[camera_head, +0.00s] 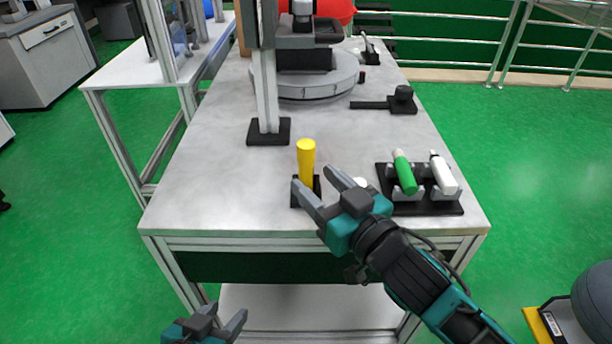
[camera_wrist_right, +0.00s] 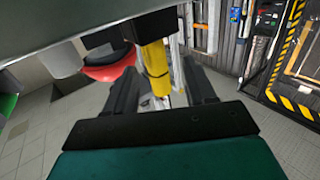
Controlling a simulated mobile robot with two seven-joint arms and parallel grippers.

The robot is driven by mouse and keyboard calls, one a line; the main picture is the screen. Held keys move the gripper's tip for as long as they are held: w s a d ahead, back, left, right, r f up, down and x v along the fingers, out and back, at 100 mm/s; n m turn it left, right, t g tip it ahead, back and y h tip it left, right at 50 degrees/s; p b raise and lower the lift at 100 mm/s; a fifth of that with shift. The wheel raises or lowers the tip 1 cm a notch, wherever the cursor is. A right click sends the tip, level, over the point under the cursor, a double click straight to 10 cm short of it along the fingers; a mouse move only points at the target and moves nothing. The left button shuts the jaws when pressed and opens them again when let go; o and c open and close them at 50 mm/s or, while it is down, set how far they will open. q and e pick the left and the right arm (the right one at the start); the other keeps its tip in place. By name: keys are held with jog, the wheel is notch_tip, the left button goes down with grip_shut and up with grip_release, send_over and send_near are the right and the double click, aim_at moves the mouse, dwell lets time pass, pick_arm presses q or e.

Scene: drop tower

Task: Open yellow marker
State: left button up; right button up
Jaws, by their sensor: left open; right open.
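The yellow marker (camera_head: 306,160) stands upright in a small black holder (camera_head: 296,203) near the front edge of the table. My right gripper (camera_head: 315,182) is open, with its fingers reaching toward the marker. In the right wrist view, the yellow marker (camera_wrist_right: 155,62) shows upside down between the open fingers of the right gripper (camera_wrist_right: 160,80), with gaps on both sides. The fingers are not closed on it. My left gripper (camera_head: 218,318) is open and empty, low at the bottom of the head view, in front of the table and away from the marker.
A black rack (camera_head: 425,208) with a green marker (camera_head: 404,172) and a white marker (camera_head: 443,174) stands to the right. A metal post on a black base (camera_head: 268,131) rises behind the yellow marker. A round grey platform (camera_head: 318,88) stands farther back. The table's left front is clear.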

aim_at(310, 175)
jog(key=x, duration=0.1)
jog(key=b+x, duration=0.1)
jog(key=x, duration=0.2)
jog(key=shift+w+d+f, duration=0.15)
jog(key=shift+w+f, duration=0.05)
jog(key=shift+f, duration=0.1)
jog(key=shift+w, duration=0.25)
jog(key=shift+w+a, duration=0.15)
jog(key=shift+a, duration=0.1)
pick_arm(q)
jog(key=shift+w+d+f, duration=0.15)
jog(key=shift+d+f, duration=0.05)
jog(key=shift+d, duration=0.1)
pick_arm(e)
jog(key=shift+c, duration=0.4)
jog(key=c, duration=0.9)
pick_arm(q)
jog(key=shift+f, duration=0.2)
pick_arm(e)
jog(key=shift+c, duration=0.2)
pick_arm(q)
jog(key=shift+a, duration=0.1)
pick_arm(e)
jog(key=shift+r, duration=0.1)
